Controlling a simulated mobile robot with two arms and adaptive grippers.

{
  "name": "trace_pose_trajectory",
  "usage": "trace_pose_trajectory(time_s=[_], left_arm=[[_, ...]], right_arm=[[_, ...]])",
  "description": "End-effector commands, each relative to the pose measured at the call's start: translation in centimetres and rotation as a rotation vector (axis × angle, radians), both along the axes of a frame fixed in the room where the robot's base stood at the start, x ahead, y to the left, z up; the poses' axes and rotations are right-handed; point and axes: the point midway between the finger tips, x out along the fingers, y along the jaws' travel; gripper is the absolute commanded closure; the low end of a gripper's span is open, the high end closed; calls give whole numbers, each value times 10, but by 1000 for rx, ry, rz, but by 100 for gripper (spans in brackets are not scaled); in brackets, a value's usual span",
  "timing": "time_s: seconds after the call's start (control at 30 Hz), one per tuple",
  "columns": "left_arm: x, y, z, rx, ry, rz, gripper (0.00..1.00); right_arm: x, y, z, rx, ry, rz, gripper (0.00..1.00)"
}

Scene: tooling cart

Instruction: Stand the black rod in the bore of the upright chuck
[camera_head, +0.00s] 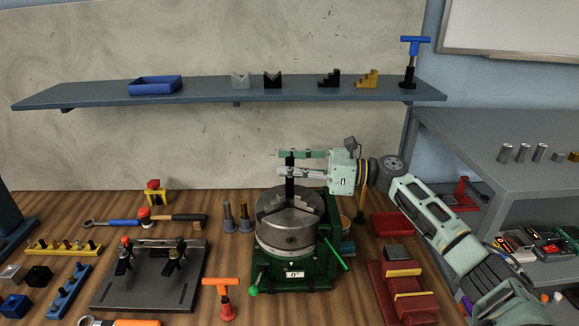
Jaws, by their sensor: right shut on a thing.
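The upright chuck (287,240) is a grey steel cylinder in a green base, with its jaws facing up. My right gripper (288,163) reaches in from the right above the chuck and is shut on the black rod (290,188). The rod is upright. Its lower end meets the middle of the chuck's top face in the picture; I cannot tell whether it is inside the bore or just above it, and the bore itself is hidden. My left gripper is not in view.
Green handles (336,255) stick out from the chuck base. Two dark tool holders (245,217) stand close at its left, and an orange T-handle tool (223,294) stands in front. A dark clamping plate (150,290) lies left, a red vise (404,300) right. A shelf (210,95) runs behind.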

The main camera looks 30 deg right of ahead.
Motion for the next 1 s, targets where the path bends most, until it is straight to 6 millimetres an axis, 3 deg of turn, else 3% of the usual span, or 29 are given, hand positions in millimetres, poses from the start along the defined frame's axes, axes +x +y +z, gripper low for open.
trace_pose_trajectory(time_s=[1.0], left_arm=[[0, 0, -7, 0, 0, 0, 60]], right_arm=[[0, 0, -15, 2, -1, 0, 100]])
